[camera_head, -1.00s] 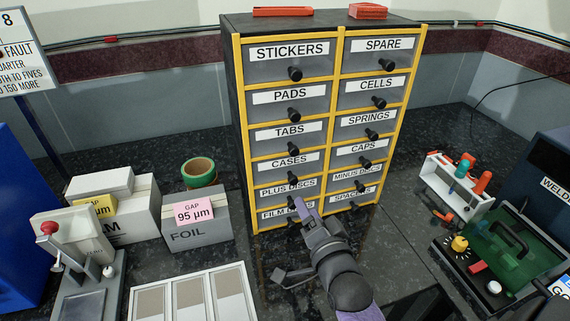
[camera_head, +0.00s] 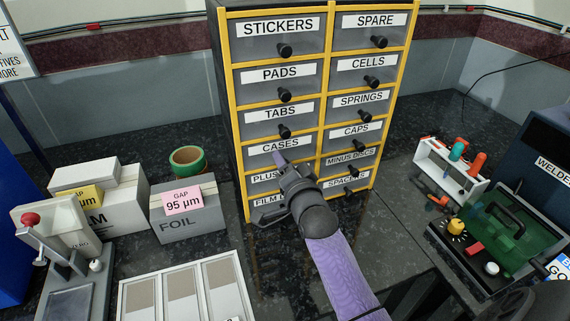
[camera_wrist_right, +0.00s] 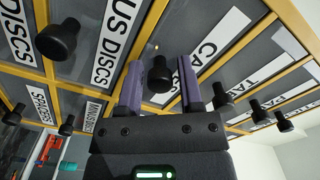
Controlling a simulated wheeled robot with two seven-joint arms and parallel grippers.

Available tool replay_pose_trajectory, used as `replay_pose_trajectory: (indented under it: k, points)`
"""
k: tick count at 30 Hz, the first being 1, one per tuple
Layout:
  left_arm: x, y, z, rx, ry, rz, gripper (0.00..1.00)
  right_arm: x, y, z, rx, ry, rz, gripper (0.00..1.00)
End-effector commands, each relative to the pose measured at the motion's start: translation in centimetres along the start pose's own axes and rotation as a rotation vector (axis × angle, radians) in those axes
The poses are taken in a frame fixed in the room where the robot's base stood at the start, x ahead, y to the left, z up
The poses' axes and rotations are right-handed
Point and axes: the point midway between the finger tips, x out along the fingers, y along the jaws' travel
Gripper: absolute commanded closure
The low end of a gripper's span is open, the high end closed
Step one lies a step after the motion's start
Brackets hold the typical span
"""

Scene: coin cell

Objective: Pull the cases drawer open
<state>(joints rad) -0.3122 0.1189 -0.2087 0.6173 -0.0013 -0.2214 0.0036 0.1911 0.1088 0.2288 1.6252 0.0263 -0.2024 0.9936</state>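The cases drawer (camera_head: 254,161) is in the left column of the cabinet, between TABS and PLUS DISCS, with its front flush with its neighbours. My right gripper (camera_head: 284,161) is in front of it and hides its knob in the head view. In the right wrist view, the two purple fingers of my right gripper (camera_wrist_right: 169,66) stand apart, one on each side of a black knob (camera_wrist_right: 160,78). The partly hidden CASES label (camera_wrist_right: 206,52) lies beside that knob. Gaps seem to show between knob and fingers. My left gripper is out of view.
Other black knobs stick out close by, including the PLUS DISCS knob (camera_wrist_right: 57,40). A foil box (camera_head: 190,221) and green tape roll (camera_head: 187,160) stand left of the cabinet. A white tray (camera_head: 186,291) lies in front. A tool rack (camera_head: 450,170) stands at the right.

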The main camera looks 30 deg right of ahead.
Motion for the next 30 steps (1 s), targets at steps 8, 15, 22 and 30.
replay_pose_trajectory:
  k: [8,15,22,30]
  points:
    - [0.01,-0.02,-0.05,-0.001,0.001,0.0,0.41,-0.02,0.02,0.01,0.0,0.0,0.0,1.0]
    - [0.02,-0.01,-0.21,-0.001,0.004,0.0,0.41,-0.03,0.04,0.02,0.0,0.0,0.001,1.0]
    - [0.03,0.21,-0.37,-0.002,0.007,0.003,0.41,-0.03,0.05,0.03,0.0,0.0,0.001,1.0]
    - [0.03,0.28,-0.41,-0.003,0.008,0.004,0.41,-0.03,0.06,0.03,0.0,-0.001,0.001,1.0]
